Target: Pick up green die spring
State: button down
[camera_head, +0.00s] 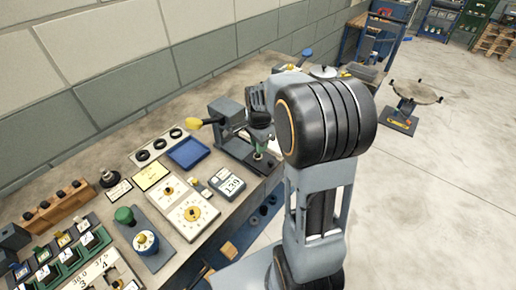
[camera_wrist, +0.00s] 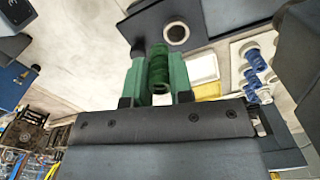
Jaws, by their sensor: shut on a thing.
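The green die spring (camera_wrist: 159,68) is a dark green coil, held between the two green fingers of my gripper (camera_wrist: 158,78) in the wrist view. My gripper is shut on its sides. In the head view my gripper (camera_head: 261,146) is over the bench, beside the grey press-like device with a yellow knob; my arm hides part of it. The spring cannot be told from the green fingers there. Whether the spring touches anything below is unclear.
The bench holds a blue tray (camera_head: 188,152), a white card marked 139 (camera_head: 228,183), a dial plate (camera_head: 189,213) and a green-capped piece (camera_head: 124,215). The grey device (camera_head: 228,116) stands close to my gripper. Open floor lies right, with a round stand (camera_head: 417,92).

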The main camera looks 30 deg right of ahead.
jog(key=s+a+r, duration=0.3)
jog(key=s+r, duration=0.7)
jog(key=s, duration=0.1)
jog(key=shift+s+p, duration=0.2)
jog(key=shift+p, duration=0.25)
